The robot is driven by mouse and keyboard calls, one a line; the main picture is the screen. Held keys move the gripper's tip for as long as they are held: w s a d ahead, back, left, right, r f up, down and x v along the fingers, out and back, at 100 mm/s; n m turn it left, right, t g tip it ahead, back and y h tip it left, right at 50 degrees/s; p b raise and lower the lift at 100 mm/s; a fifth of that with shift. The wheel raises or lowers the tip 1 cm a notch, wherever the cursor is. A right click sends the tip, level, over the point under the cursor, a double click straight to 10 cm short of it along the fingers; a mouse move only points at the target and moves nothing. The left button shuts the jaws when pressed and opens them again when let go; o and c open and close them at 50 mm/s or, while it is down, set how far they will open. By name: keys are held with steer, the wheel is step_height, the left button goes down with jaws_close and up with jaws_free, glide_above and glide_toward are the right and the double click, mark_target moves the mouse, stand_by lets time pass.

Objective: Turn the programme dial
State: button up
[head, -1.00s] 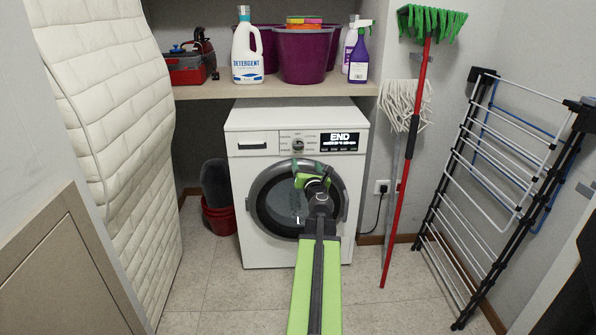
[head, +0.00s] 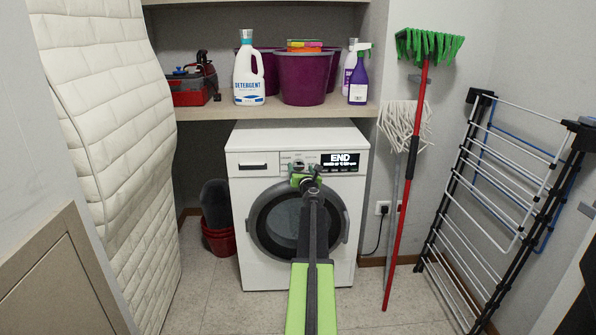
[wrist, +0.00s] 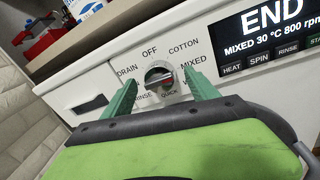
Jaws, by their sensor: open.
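The programme dial (wrist: 160,79) is a round silver knob with a dark centre and a red mark, on the white front panel of the washing machine (head: 240,209). In the head view the dial (head: 299,164) shows just above my gripper (head: 303,176). In the wrist view my gripper (wrist: 163,92) is open, with one green finger on each side of the dial. I cannot tell whether either finger touches it. The display (wrist: 268,35) reads END and MIXED 30 °C 800 rpm.
A shelf (head: 200,111) above the machine holds a detergent bottle (head: 249,80), purple buckets (head: 303,80) and a red toolbox (head: 188,92). A mop and broom (head: 400,185) and a drying rack (head: 480,200) stand right. A padded mattress (head: 110,140) leans left.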

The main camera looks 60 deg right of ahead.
steer(key=shift+w+d, duration=0.45)
